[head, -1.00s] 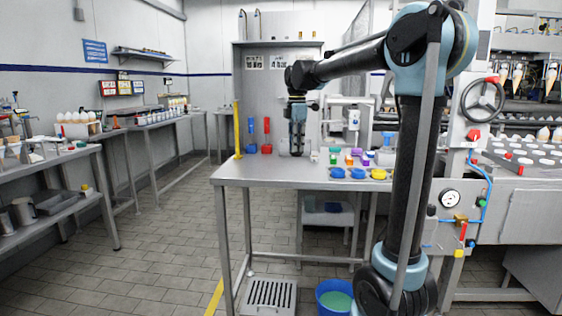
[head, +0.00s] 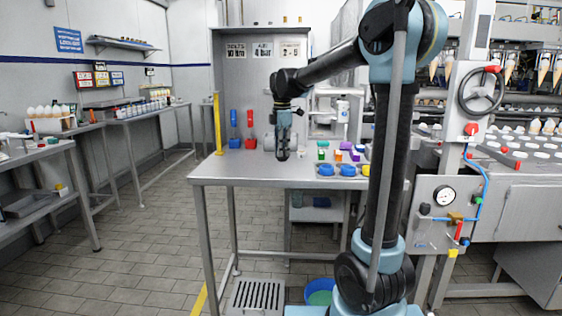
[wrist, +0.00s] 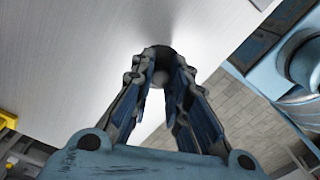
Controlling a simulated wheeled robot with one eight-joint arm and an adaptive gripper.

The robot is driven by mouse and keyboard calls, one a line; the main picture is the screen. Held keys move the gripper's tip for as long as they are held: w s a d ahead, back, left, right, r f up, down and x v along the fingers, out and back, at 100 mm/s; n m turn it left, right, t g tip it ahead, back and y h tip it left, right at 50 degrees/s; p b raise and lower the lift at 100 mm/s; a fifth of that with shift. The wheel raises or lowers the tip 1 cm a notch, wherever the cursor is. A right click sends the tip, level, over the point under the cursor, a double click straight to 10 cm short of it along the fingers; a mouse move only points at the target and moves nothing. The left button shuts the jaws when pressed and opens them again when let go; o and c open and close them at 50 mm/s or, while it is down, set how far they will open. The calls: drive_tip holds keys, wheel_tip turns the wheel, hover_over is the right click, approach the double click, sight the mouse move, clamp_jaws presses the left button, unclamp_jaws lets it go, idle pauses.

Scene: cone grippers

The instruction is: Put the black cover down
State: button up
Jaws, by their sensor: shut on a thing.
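My gripper (head: 283,154) hangs over the metal table (head: 240,174), pointing down near the table's middle. In the wrist view my gripper (wrist: 160,75) is shut on a small round dark thing, which I take to be the black cover (wrist: 158,54). It sits between the fingertips, above the bare grey tabletop (wrist: 75,70). I cannot tell whether the cover touches the table. In the head view the cover is too small and dark to tell apart from the fingertips.
Blue bowls (head: 326,169) and small coloured containers (head: 338,155) stand to the right of my gripper. Red (head: 251,130) and blue (head: 233,130) upright items and a yellow post (head: 217,124) stand at the back left. The tabletop's front left is clear.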

sight(282, 158)
drive_tip(key=shift+f, duration=2.1)
drive_tip(key=o, duration=0.8)
drive_tip(key=shift+r, duration=0.1)
wheel_tip(282, 158, up, 12)
drive_tip(key=shift+f, duration=0.1)
drive_tip(key=s+d+f+m+t, duration=0.1)
drive_tip(key=s+d+f+m, duration=0.4)
drive_tip(key=s+d, duration=0.25)
drive_tip(key=s+d+f+m, duration=0.4)
drive_tip(key=s+d+m, duration=0.15)
drive_tip(key=s, duration=0.25)
drive_tip(key=s+d+f+m, duration=0.3)
drive_tip(key=s+f, duration=0.2)
drive_tip(key=f, duration=0.1)
drive_tip(key=s+d+f+m, duration=0.3)
drive_tip(key=s+f+m, duration=0.1)
drive_tip(key=s+f, duration=0.2)
drive_tip(key=s+d+f+m+t, duration=0.1)
drive_tip(key=s+d+f+m, duration=0.1)
drive_tip(key=s+f+m, duration=0.2)
drive_tip(key=shift+s+d+f, duration=0.15)
drive_tip(key=shift+s+f, duration=0.1)
drive_tip(key=shift+f, duration=0.35)
drive_tip(key=shift+s+d+f, duration=0.1)
drive_tip(key=shift+s+f, duration=0.2)
drive_tip(key=shift+f, duration=0.3)
drive_tip(key=shift+s+d+f, duration=0.15)
drive_tip(key=shift+s+f, duration=0.1)
drive_tip(key=shift+f, duration=0.35)
